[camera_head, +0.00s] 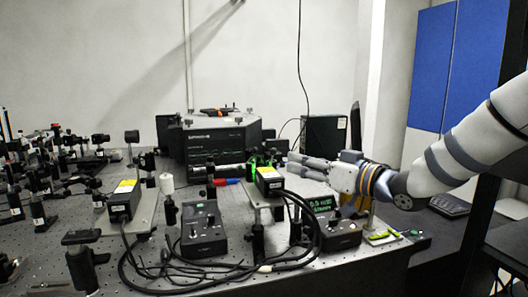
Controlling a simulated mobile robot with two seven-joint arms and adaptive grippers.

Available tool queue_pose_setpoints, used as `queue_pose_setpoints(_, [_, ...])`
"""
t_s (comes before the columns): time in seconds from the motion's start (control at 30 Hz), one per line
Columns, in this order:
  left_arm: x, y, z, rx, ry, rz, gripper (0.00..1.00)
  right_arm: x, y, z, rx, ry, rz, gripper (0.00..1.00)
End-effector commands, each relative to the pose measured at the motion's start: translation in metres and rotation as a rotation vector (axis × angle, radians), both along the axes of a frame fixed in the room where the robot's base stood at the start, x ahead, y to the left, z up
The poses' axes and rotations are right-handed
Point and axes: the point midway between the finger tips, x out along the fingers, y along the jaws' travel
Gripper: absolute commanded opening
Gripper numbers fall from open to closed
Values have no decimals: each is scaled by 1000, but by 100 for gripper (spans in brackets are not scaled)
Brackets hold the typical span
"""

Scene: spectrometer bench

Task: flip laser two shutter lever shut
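Two black laser boxes with yellow labels stand on the bench: one at the left (124,200) and one near the middle (269,181). I cannot read which is laser two. A shutter lever cannot be made out clearly; small green parts (252,166) show beside the middle box. My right gripper (291,163) reaches in from the right, its fingers pointing left, just right of the middle box in the picture. Its two fingers appear apart, with nothing seen between them. Whether it touches anything cannot be told. My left gripper is not in view.
Black control boxes stand at the front middle (203,229) and at the right (340,233), near a green display (322,205). Loose black cables (190,276) cross the bench front. Several optic mounts crowd the left. A large dark instrument (213,143) stands behind.

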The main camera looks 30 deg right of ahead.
Motion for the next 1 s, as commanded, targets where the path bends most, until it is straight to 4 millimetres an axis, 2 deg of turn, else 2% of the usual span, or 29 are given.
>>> queue_pose_setpoints(0.07, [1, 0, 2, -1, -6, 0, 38, 11, 1, 6, 10, -13, -2, 32])
queue_pose_setpoints(0.3, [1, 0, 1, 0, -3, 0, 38, 72, 16, 1, -7, -1, -2, 32])
queue_pose_setpoints(0.4, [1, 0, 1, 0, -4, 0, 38, 89, 21, 1, -4, -1, -2, 32])
queue_pose_setpoints(0.57, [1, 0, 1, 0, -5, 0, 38, 103, 25, 3, -1, -4, -1, 32])
queue_pose_setpoints(0.8, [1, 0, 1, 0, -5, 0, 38, 104, 25, 3, -1, -4, -1, 32])
queue_pose_setpoints(0.83, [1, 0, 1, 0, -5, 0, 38, 104, 25, 3, -1, -4, -1, 28])
queue_pose_setpoints(0.93, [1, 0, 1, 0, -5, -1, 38, 104, 25, 3, -1, -4, -1, 5])
queue_pose_setpoints(0.97, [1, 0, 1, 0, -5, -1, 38, 104, 25, 3, -1, -4, -1, 0])
queue_pose_setpoints(1.0, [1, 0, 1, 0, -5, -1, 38, 104, 25, 3, -1, -4, -1, 0])
